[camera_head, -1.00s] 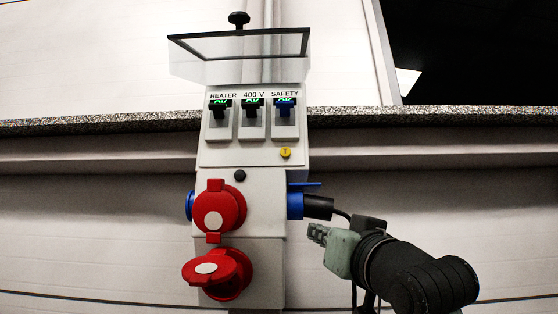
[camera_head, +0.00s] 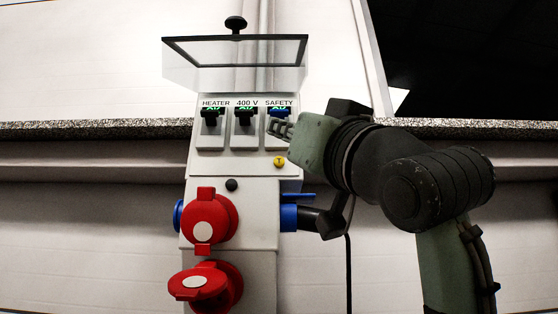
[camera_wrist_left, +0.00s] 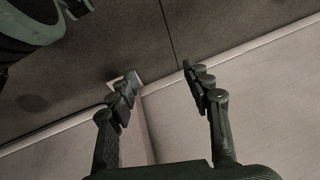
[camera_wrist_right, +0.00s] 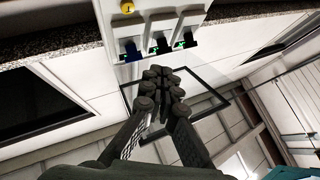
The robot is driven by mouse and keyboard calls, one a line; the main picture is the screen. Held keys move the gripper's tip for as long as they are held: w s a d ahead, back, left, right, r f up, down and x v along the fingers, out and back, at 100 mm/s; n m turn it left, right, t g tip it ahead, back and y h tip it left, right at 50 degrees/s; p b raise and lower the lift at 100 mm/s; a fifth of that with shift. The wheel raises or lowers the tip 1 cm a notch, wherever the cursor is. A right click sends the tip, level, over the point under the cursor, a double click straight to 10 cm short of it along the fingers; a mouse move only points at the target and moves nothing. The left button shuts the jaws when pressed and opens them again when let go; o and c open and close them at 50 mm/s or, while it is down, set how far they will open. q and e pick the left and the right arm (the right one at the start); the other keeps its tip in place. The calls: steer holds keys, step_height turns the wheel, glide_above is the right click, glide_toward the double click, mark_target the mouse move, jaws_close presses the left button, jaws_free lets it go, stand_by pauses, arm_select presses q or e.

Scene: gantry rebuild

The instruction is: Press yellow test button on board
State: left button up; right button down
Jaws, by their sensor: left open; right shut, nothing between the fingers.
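The yellow test button (camera_head: 279,161), marked T, sits on the lower right of the board (camera_head: 210,163), below the SAFETY switch. It also shows at the top of the right wrist view (camera_wrist_right: 127,6). My right gripper (camera_head: 272,130) is shut and empty, in front of or beside the SAFETY switch, above the button in the picture. I cannot tell whether it touches the board. In the right wrist view its closed fingers (camera_wrist_right: 162,72) point toward the switches.
Three switches labelled HEATER (camera_head: 210,125), 400 V (camera_head: 244,125) and SAFETY (camera_head: 279,110) show green marks. A clear raised cover (camera_head: 235,75) stands above them. Red sockets (camera_head: 210,218) and a blue socket with a black plug (camera_head: 310,218) sit below.

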mark_target(279, 162)
arm_select(q)
steer(key=shift+d+p+x, duration=0.1)
steer(key=shift+p+x, duration=0.2)
steer(key=shift+x, duration=0.4)
steer(key=shift+d+p+x, duration=0.15)
steer(key=shift+p+x, duration=0.1)
steer(key=shift+x, duration=0.4)
arm_select(e)
steer(key=shift+w, duration=4.1)
arm_select(q)
steer(key=shift+f, duration=0.1)
steer(key=shift+r, duration=0.25)
arm_select(e)
steer(key=shift+w, duration=0.15)
steer(key=shift+w, duration=0.3)
arm_select(q)
steer(key=shift+r+p, duration=0.3)
steer(key=shift+p, duration=0.1)
arm_select(e)
steer(key=shift+w, duration=0.4)
steer(key=shift+s, duration=0.1)
arm_select(q)
steer(key=shift+f, duration=0.1)
arm_select(e)
steer(key=shift+s+f, duration=0.1)
steer(key=shift+s, duration=0.6)
